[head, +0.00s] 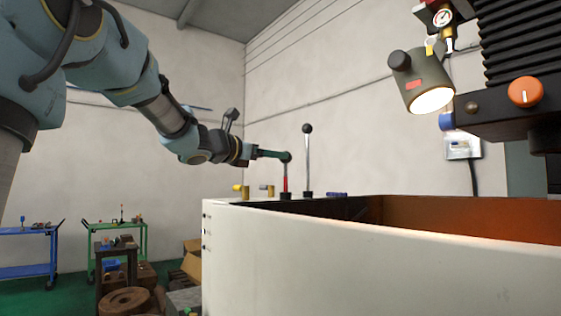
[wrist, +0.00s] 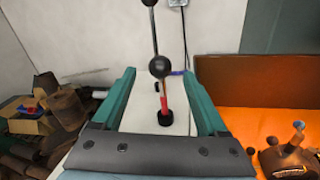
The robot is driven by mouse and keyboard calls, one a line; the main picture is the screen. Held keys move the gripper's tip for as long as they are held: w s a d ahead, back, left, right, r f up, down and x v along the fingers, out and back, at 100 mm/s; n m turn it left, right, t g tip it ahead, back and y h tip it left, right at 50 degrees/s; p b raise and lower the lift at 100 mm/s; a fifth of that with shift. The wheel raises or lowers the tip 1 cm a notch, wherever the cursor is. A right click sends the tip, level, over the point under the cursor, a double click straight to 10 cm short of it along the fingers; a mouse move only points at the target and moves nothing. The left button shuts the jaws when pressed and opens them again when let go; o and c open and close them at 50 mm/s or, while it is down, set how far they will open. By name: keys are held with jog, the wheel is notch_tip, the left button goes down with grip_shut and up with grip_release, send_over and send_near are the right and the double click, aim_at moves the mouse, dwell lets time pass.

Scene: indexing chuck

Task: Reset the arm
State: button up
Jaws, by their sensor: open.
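My gripper (head: 274,154) is at the end of my outstretched arm, above the corner of the white machine housing (head: 370,255). In the wrist view its two green fingers (wrist: 163,75) are spread apart. A short lever with a black ball knob (wrist: 160,67) and a red lower sleeve (wrist: 165,105) stands between them, with clear gaps on both sides. The red lever (head: 285,178) also shows in the head view, its knob level with the fingertips. A taller chrome lever with a black ball (head: 307,160) stands upright just to its right, beyond the fingers in the wrist view (wrist: 153,35).
Yellow fittings (head: 240,189) sit on the housing's corner. A lit lamp (head: 424,82) and an orange knob (head: 525,92) hang at upper right. Blue (head: 28,250) and green (head: 115,245) carts and boxes stand at lower left. The space above the housing corner is open.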

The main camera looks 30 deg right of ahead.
jog(key=shift+s+a, duration=0.15)
jog(key=shift+a, duration=0.3)
jog(key=shift+r, duration=0.1)
